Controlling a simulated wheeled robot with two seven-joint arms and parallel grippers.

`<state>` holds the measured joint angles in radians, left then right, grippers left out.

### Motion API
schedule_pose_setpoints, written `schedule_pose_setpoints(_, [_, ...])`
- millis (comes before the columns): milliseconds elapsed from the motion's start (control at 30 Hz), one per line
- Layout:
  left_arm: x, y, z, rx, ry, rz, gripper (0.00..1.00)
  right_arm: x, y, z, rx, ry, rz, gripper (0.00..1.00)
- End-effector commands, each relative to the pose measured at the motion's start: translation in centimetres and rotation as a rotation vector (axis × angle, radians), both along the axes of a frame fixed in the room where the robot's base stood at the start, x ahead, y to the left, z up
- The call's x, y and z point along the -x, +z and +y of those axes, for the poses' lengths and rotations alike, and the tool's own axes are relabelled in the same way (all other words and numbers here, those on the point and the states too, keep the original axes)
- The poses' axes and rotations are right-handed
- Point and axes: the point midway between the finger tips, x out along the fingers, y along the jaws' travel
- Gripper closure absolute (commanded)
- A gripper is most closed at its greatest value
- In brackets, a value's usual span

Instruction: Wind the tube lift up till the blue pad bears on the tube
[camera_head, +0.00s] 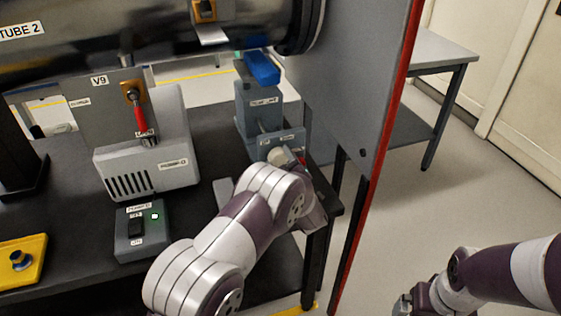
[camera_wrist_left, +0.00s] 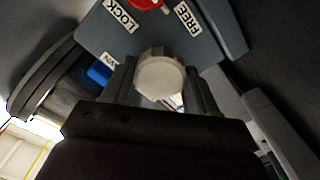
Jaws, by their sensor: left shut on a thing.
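The grey tube lift (camera_head: 258,108) stands on the dark bench with the blue pad (camera_head: 263,68) on top. The pad is just below the dark tube (camera_head: 150,35); I cannot tell whether they touch. The pad also shows in the left wrist view (camera_wrist_left: 99,73). My left gripper (camera_head: 290,160) is at the lift's front, mostly hidden by my arm. In the left wrist view its fingers (camera_wrist_left: 160,88) are shut on a pale round knob (camera_wrist_left: 160,76). Above the knob are LOCK and FREE labels and a red part (camera_wrist_left: 146,3). My right gripper (camera_head: 412,302) is low at the right.
A pump (camera_head: 150,165) and a switch box (camera_head: 140,230) with a green light stand left of my arm. A yellow tray (camera_head: 28,262) is at the far left. A red-edged grey panel (camera_head: 355,90) stands right of the lift.

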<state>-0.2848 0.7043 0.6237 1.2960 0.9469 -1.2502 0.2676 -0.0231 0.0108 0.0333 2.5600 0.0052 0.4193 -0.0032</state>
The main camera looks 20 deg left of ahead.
Motion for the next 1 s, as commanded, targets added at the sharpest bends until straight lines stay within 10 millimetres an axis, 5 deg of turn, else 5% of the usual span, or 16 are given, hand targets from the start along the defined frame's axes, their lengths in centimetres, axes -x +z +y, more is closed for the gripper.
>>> schedule_pose_setpoints(467, [0.0,-0.4,-0.1,0.078,-0.001,-0.05,0.73,0.0,-1.3,0.0,0.0,0.0,0.0,0.02])
schedule_pose_setpoints(1000, [0.0,-0.8,-0.1,0.462,-0.002,-0.309,0.73,0.0,-7.1,0.0,0.0,0.0,0.0,0.02])
